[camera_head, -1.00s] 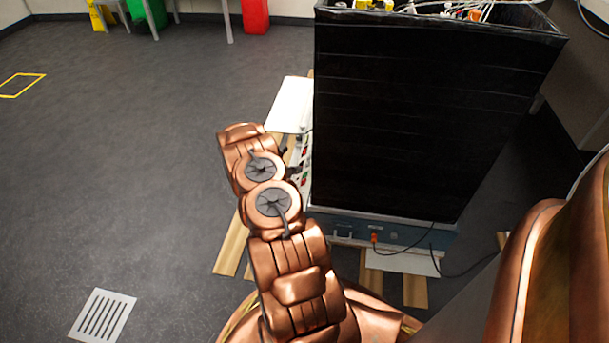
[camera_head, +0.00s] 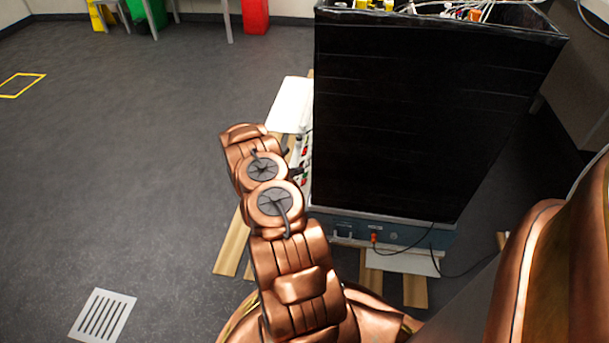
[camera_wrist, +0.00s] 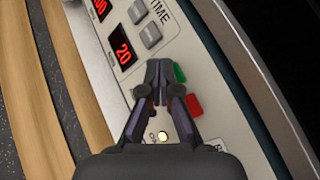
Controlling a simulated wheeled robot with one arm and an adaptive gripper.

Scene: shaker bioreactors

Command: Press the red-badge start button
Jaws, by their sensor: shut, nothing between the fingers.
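My gripper (camera_wrist: 159,70) is shut and empty over the light control panel (camera_wrist: 228,128) in the wrist view. A green button (camera_wrist: 180,73) shows just right of the fingertips, and a red button (camera_wrist: 194,105) shows right of the right finger. I cannot tell whether the fingertips touch the panel. The fingers hide part of the panel, and no start label or red badge is readable.
The panel has red digit displays (camera_wrist: 123,48), grey keys (camera_wrist: 150,36) and a lit yellow lamp (camera_wrist: 163,137). Wooden slats (camera_head: 232,245) lie under the shaker. A cable (camera_head: 412,246) runs along its front. The floor to the left is open.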

